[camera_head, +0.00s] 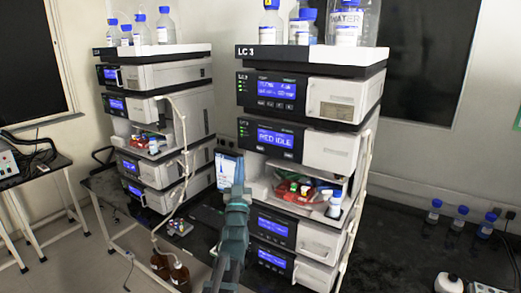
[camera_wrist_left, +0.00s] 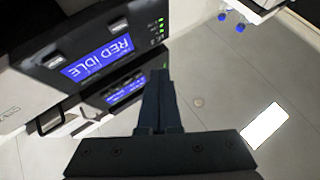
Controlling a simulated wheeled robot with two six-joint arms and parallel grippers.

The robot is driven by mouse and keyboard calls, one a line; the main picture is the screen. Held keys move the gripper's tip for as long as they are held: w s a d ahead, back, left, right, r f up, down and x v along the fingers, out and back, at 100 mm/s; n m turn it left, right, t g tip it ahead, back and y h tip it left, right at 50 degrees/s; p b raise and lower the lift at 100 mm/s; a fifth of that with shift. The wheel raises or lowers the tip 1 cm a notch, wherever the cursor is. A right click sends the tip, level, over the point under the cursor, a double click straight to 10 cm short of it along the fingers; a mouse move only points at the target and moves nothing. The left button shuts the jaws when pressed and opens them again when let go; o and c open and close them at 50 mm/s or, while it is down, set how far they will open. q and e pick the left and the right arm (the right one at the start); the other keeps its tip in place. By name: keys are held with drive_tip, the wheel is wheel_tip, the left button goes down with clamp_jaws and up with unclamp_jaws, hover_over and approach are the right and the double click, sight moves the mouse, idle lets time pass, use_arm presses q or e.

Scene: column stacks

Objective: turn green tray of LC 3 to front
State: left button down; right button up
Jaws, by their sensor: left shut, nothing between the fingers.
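The LC 3 stack (camera_head: 315,57) stands right of centre in the head view, and its name shows on the top edge. A blue display (camera_head: 276,138) on it reads RED IDLE; this display also shows large and tilted in the left wrist view (camera_wrist_left: 97,59). Below it is an open bay with a red tray (camera_head: 287,189) toward the front. My left gripper (camera_head: 238,164) is shut and empty, in front of the stack's left edge. My right gripper is out of view.
A second stack (camera_head: 160,75) stands to the left, with a tube down its front. Bottles (camera_head: 347,27) stand on top of LC 3. Brown bottles (camera_head: 180,273) are low between the stacks. Several blue-capped bottles (camera_head: 461,212) stand on the dark bench at the right.

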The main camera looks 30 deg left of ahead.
use_arm(q)
drive_tip(key=w, duration=0.8)
drive_tip(key=shift+w+d, duration=0.15)
drive_tip(key=shift+d, duration=0.15)
drive_tip(key=shift+w, duration=0.1)
idle(1.7)
drive_tip(key=shift+w, duration=0.35)
drive_tip(key=shift+w+d, duration=0.1)
drive_tip(key=shift+w, duration=0.3)
idle(0.7)
drive_tip(key=shift+s, duration=0.85)
drive_tip(key=shift+s, duration=0.1)
drive_tip(key=shift+s+a, duration=0.15)
drive_tip(key=shift+s, duration=1.05)
drive_tip(key=shift+s+a, duration=0.15)
drive_tip(key=shift+s, duration=1.05)
